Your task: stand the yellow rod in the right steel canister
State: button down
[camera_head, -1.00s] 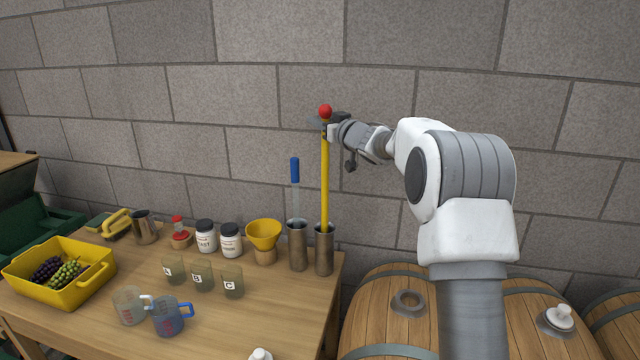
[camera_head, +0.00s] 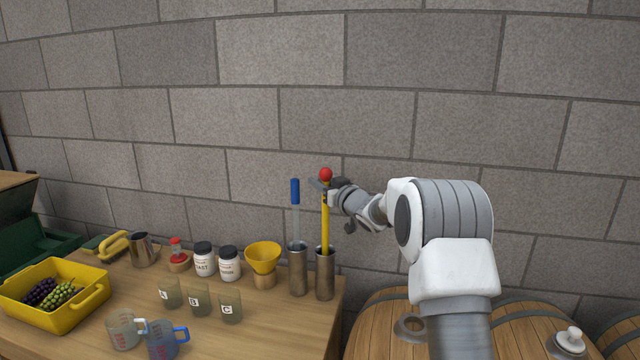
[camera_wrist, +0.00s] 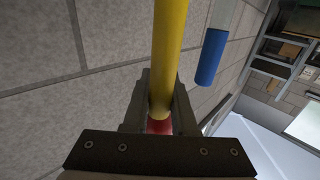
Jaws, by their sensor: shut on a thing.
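The yellow rod (camera_head: 325,225) with a red ball on top stands upright, its lower part inside the right steel canister (camera_head: 325,279). Its lower end is hidden by the canister wall. My gripper (camera_head: 326,189) is shut on the rod just below the red ball. In the wrist view the rod (camera_wrist: 169,45) runs between the fingers of my gripper (camera_wrist: 158,108), with the red ball partly showing near the palm.
The left steel canister (camera_head: 298,273) stands close beside, holding a blue-handled tool (camera_head: 295,192), whose handle is near my gripper's left side. A yellow funnel (camera_head: 262,256), jars, beakers and jugs stand further left on the table. Wooden barrels (camera_head: 375,318) are at the right.

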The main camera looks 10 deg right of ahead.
jog(key=shift+f, duration=0.2)
jog(key=c, duration=0.7)
grip_release()
